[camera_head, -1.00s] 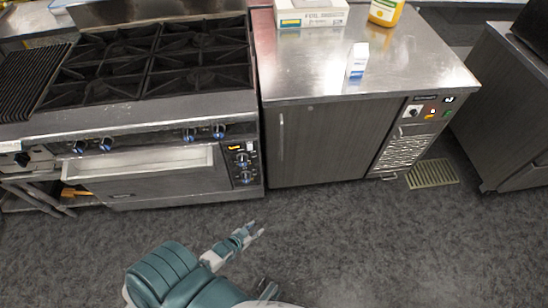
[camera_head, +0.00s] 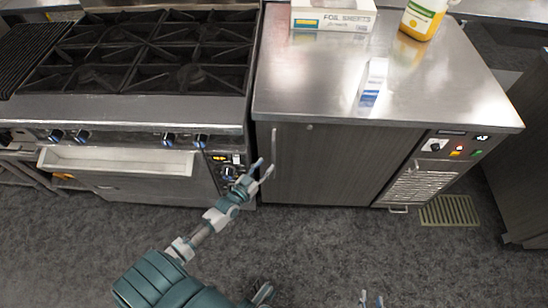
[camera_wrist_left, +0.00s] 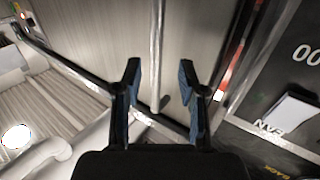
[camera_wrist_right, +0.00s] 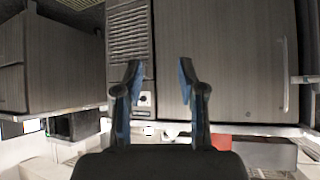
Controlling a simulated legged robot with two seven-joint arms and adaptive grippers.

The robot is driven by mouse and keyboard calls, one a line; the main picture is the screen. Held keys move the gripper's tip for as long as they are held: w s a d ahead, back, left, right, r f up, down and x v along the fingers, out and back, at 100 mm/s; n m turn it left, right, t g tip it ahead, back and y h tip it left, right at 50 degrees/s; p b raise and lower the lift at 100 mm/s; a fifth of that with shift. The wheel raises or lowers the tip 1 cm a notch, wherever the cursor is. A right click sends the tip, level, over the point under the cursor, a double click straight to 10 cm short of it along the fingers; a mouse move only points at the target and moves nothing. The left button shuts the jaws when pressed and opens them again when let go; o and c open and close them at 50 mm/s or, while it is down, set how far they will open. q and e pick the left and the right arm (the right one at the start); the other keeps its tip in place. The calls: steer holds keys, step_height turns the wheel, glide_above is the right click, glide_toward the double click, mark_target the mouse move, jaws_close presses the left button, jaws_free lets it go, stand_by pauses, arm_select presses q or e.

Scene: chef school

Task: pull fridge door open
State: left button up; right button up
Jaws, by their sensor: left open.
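The fridge is the low counter unit with a dark wood-grain door (camera_head: 335,165) and a steel top. Its thin vertical handle (camera_head: 274,150) is at the door's left edge. The door looks shut. My left gripper (camera_head: 264,169) is open beside the lower part of the handle. In the left wrist view, the handle (camera_wrist_left: 157,45) runs upright between the open fingers (camera_wrist_left: 160,82); I cannot tell whether they touch it. My right gripper (camera_head: 371,299) is at the bottom edge, low over the floor; its fingers are apart and empty in the right wrist view (camera_wrist_right: 157,78), with the door behind.
A stove (camera_head: 100,110) with a protruding oven handle stands close on the left. A foil box (camera_head: 333,15), a yellow bottle (camera_head: 422,18) and a small white-blue carton (camera_head: 373,84) stand on the fridge top. A floor drain (camera_head: 449,211) lies right; the floor in front is clear.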

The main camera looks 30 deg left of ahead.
mark_target(273, 159)
arm_select(q)
steer(key=w, duration=0.3)
steer(key=w+d+b, duration=0.1)
steer(key=w, duration=0.1)
steer(key=shift+w+r, duration=0.1)
steer(key=shift+w, duration=0.05)
steer(key=shift+w+a, duration=0.1)
steer(key=shift+w, duration=0.15)
steer(key=shift+a, duration=0.1)
arm_select(e)
steer(key=w+r+t, duration=0.1)
steer(key=w+a+r+t, duration=0.1)
steer(key=w, duration=0.1)
steer(key=shift+r+t+y, duration=0.25)
steer(key=shift+t+y, duration=0.05)
steer(key=shift+y, duration=0.1)
arm_select(q)
steer(key=c, duration=0.7)
jaws_close()
